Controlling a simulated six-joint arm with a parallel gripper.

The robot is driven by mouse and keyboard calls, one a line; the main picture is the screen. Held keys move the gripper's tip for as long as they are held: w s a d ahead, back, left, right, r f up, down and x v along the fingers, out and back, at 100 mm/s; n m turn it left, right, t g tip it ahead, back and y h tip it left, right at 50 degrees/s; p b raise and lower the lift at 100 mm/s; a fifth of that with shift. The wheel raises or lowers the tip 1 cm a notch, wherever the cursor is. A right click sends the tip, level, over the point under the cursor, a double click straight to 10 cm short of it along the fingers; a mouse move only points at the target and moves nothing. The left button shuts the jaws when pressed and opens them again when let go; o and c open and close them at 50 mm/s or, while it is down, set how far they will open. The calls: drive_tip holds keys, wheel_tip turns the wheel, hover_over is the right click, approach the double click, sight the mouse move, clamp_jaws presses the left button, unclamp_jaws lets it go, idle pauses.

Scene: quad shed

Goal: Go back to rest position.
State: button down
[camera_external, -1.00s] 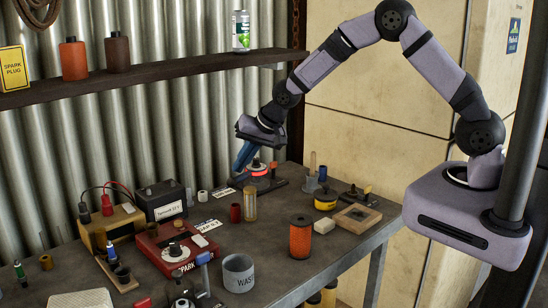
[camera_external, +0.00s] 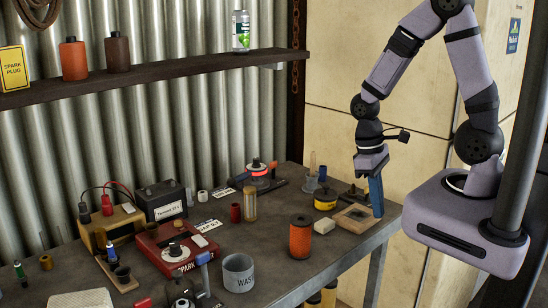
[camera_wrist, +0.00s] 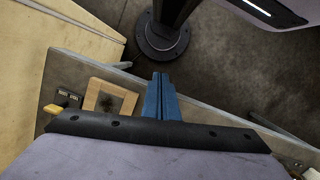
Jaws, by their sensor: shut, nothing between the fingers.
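My gripper (camera_external: 376,196) has blue fingers that point down near the right end of the workbench (camera_external: 345,252). The fingers are shut together with nothing between them. They hang in front of or just beside the square wooden frame (camera_external: 350,220); the exact gap to it is hard to tell. In the wrist view the shut fingertips (camera_wrist: 161,82) are over the bench edge, to the right of the wooden frame (camera_wrist: 92,98).
A yellow tin (camera_external: 325,200), a white block (camera_external: 323,225) and an orange filter (camera_external: 300,238) stand left of my gripper. A waste tin (camera_external: 238,273) and a red spark tester (camera_external: 172,250) are farther left. Bare floor (camera_wrist: 215,75) lies beyond the bench edge.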

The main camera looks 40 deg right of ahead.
drive_tip(key=d+m+t+b, duration=0.1)
drive_tip(key=w+d+r+m, duration=0.1)
drive_tip(key=d, duration=0.1)
drive_tip(key=d+r+t+b, duration=0.1)
drive_tip(key=shift+w+d+m+t+y+b, duration=0.3)
drive_tip(key=shift+w+d+m+b, duration=0.05)
drive_tip(key=shift+m, duration=0.05)
drive_tip(key=c, duration=2.4)
unclamp_jaws()
drive_tip(key=shift+c, duration=0.2)
